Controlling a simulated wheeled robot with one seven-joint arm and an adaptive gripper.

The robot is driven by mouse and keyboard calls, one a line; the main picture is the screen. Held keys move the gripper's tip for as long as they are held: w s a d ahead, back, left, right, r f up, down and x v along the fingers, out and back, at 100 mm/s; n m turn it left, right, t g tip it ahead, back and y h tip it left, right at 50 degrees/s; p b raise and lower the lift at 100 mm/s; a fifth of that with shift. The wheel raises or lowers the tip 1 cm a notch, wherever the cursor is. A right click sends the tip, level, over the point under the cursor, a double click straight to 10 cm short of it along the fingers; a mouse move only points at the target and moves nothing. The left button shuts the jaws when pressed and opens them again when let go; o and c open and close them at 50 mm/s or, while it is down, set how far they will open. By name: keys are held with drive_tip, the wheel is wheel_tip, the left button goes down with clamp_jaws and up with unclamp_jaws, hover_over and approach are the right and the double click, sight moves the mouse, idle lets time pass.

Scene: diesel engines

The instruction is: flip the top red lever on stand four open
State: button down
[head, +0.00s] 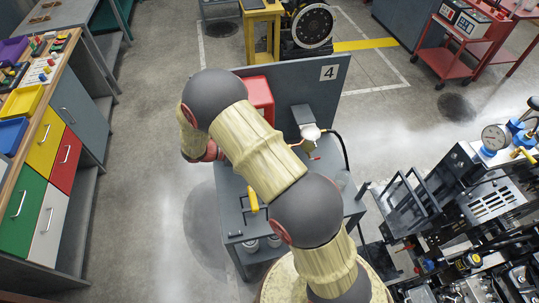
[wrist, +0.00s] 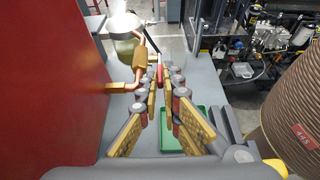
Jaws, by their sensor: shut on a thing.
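Stand four is a grey bench (head: 232,216) with an upright back panel (head: 329,73) bearing the number 4. On it are a red tank (head: 259,93) and a glass-bowled filter (head: 310,131); my arm covers much of the stand in the head view. In the wrist view the red tank (wrist: 50,75) fills the left side, and a copper pipe (wrist: 142,62) runs from it to the filter bowl (wrist: 124,40). My gripper (wrist: 164,76) is shut on a small red piece between its fingertips, which appears to be the top red lever (wrist: 161,74). The lever's angle is unclear.
A yellow handle (head: 253,196) stands at the stand's front. A green tray (wrist: 180,143) lies below my fingers. An engine (head: 480,190) stands close on the right, and a drawer bench (head: 42,150) on the left. Floor is clear between bench and stand.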

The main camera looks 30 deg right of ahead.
drive_tip(key=c, duration=2.1)
unclamp_jaws()
drive_tip(key=shift+o, duration=0.5)
drive_tip(key=shift+a, duration=0.15)
drive_tip(key=v, duration=0.7)
drive_tip(key=shift+w+a, duration=0.15)
drive_tip(key=shift+a, duration=0.2)
